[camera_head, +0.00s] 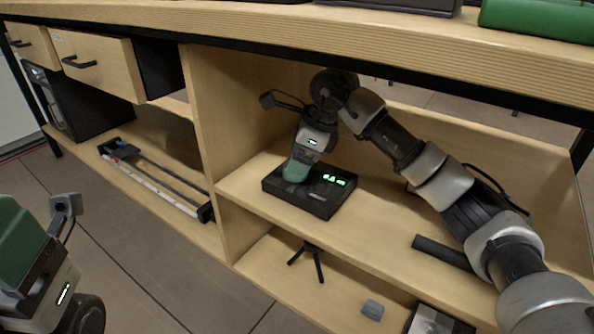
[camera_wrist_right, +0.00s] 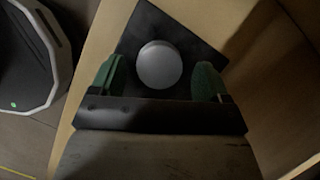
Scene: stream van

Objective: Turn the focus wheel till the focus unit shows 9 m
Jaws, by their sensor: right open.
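The focus unit (camera_head: 317,205) is a flat black box on the upper shelf, below the worktop. Its green lit digits (camera_head: 334,180) are too small to read surely. The focus wheel is hidden by my right gripper in the head view, but it shows in the right wrist view as a round grey knob (camera_wrist_right: 159,65) on the black box. My right gripper (camera_head: 297,171) points down over the left part of the unit. Its green fingers are open, one on each side of the wheel, with visible gaps. My left gripper (camera_head: 20,243) is partly cut off at the left edge, away from the unit.
A wooden divider (camera_head: 212,120) stands left of the unit, and the worktop edge (camera_head: 330,40) runs above. A black cylinder (camera_head: 443,252) lies on the shelf to the right. A small tripod (camera_head: 308,259) and a grey block (camera_head: 372,309) are on the lower shelf.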

